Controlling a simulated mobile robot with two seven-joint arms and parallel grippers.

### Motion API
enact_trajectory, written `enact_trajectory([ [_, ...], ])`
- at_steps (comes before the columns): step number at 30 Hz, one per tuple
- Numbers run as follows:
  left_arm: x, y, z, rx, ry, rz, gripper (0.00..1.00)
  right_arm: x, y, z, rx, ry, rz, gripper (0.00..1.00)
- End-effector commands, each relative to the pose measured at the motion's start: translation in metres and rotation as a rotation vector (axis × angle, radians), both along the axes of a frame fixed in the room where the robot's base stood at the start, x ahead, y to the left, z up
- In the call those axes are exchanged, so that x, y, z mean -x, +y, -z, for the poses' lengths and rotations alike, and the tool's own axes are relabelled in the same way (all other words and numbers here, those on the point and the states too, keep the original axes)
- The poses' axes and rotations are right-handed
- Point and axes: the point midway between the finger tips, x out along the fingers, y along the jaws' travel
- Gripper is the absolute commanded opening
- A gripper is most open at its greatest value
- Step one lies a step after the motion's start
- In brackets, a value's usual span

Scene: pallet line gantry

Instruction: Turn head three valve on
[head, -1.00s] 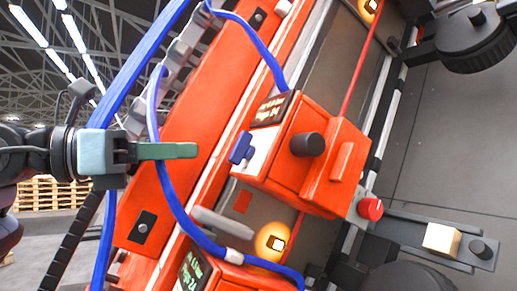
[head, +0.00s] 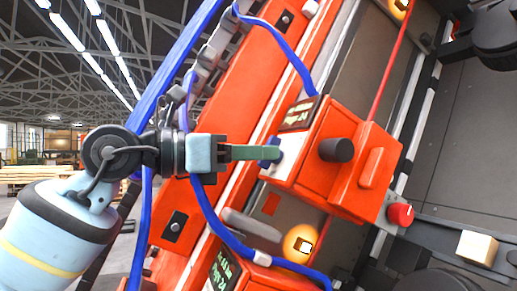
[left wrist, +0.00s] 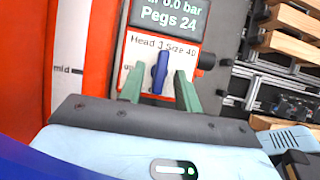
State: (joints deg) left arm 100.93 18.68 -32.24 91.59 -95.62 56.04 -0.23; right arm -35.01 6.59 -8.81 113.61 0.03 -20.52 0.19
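The head three valve is a small blue handle (left wrist: 160,72) on a white plate (left wrist: 142,50) marked "Head 3 Size 40" in the left wrist view. It stands roughly upright there, below a display (left wrist: 168,16) reading 0.0 bar and Pegs 24. In the head view the blue handle (head: 275,142) is on the left face of an orange head unit (head: 312,172). My left gripper (left wrist: 159,88) is open, with a green finger on each side of the handle and gaps showing. In the head view my left gripper (head: 272,153) reaches the handle and partly hides it. My right gripper is not in view.
A blue hose (head: 212,222) hangs just below my left gripper, and another (head: 290,50) runs above the unit. A black knob (head: 336,150) and a red button (head: 401,213) are on the right. A second display (head: 222,268) is below, near a glowing lamp (head: 303,246).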

Motion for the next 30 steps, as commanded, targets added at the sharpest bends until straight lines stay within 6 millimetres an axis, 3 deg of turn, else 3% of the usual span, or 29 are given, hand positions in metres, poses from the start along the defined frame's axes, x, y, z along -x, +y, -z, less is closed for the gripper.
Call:
enact_trajectory([
  [11,-0.0031,-0.0063,0.0008,0.0,0.001,0.0,0.34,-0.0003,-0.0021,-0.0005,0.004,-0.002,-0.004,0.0],
  [19,-0.0029,-0.0062,0.0007,0.0,0.001,0.0,0.0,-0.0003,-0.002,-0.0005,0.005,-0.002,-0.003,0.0],
  [30,-0.0008,-0.0062,-0.002,0.008,0.023,-0.017,0.0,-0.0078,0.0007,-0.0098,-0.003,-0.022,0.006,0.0],
])
